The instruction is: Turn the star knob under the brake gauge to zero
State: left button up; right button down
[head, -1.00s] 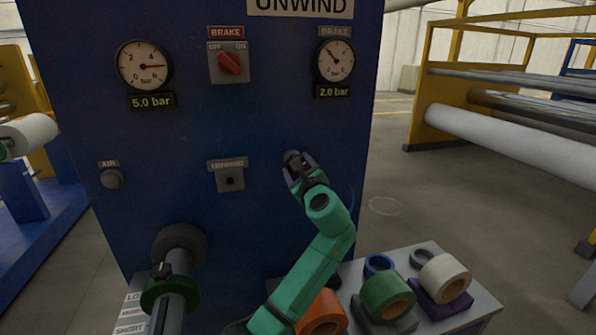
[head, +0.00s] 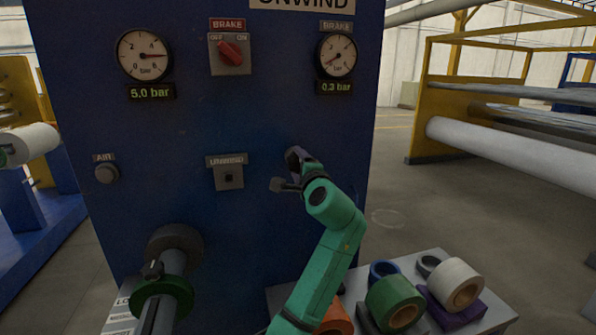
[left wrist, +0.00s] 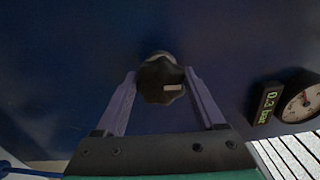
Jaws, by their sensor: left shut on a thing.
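The black star knob (left wrist: 160,82), with a pale mark on its face, is on the blue panel between my left gripper's purple fingers in the left wrist view. In the head view the gripper hides it. My left gripper (head: 287,171) is shut on the knob, and its hand is turned so that one finger is high and the other low to the left. The brake gauge (head: 337,55) is above, with its needle near the low end. Its green display (head: 335,87) reads 0.3 bar. My right gripper is not in view.
A second gauge (head: 144,55) reads 5.0 bar. The red brake switch (head: 230,52), unwind switch (head: 229,177) and air knob (head: 107,173) are on the same panel. A shaft with a green collar (head: 162,296) juts out low left. A table (head: 494,318) with tape rolls stands low right.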

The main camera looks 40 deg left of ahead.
pick_arm(q)
jog(key=shift+f+n, duration=0.1)
jog(key=shift+n, duration=0.5)
jog(key=o, duration=1.3)
jog(key=shift+o, duration=0.2)
jog(key=shift+b, duration=0.3)
jog(key=b+v, duration=0.4)
jog(key=v, duration=1)
jog(key=shift+d, duration=0.25)
jog(key=shift+s, duration=0.1)
